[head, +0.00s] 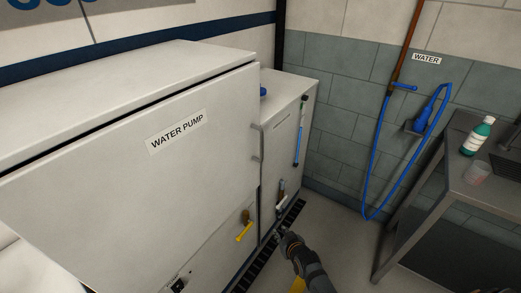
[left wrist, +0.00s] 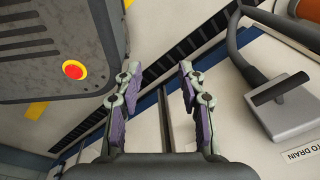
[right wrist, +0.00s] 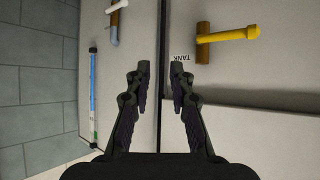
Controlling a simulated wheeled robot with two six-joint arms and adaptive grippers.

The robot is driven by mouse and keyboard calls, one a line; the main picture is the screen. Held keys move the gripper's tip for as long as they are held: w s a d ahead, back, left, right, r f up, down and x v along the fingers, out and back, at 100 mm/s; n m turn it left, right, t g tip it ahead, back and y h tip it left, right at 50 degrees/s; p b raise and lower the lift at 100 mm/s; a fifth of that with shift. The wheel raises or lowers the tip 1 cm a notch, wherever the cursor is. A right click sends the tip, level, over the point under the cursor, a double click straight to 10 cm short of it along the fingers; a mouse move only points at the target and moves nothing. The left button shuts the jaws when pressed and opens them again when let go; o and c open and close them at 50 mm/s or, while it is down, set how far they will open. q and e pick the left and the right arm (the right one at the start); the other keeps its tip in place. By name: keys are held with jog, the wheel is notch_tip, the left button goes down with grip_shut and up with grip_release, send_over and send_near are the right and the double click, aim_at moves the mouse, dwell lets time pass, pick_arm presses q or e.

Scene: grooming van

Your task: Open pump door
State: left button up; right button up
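The pump door (head: 110,150) is a wide white panel labelled WATER PUMP on the cabinet at the left of the head view. It looks closed. My right gripper (head: 279,234) is low in front of the cabinets, below the handle. In the right wrist view it is open and empty (right wrist: 161,68), facing a dark vertical seam between white panels. My left gripper (left wrist: 159,67) is open and empty in the left wrist view, above the floor grate; I cannot make it out in the head view.
A yellow lever valve (head: 244,226) sticks out below the door; it also shows in the right wrist view (right wrist: 228,36). A steel table (head: 455,165) stands right, with floor between.

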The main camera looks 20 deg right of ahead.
jog(key=w+a+r+t, duration=0.1)
jog(key=w+r+t, duration=0.3)
jog(key=r, duration=0.7)
jog(key=t+y+b, duration=0.1)
jog(key=t+b, duration=0.1)
jog(key=t, duration=0.1)
send_near(262, 145)
jog(key=w, duration=0.7)
jog(key=w+p, duration=0.1)
jog(key=w, duration=0.2)
jog(key=shift+w+a, duration=0.35)
pick_arm(q)
jog(key=shift+w+f, duration=0.65)
jog(key=shift+f, duration=0.05)
pick_arm(e)
jog(key=shift+c, duration=0.3)
grip_shut()
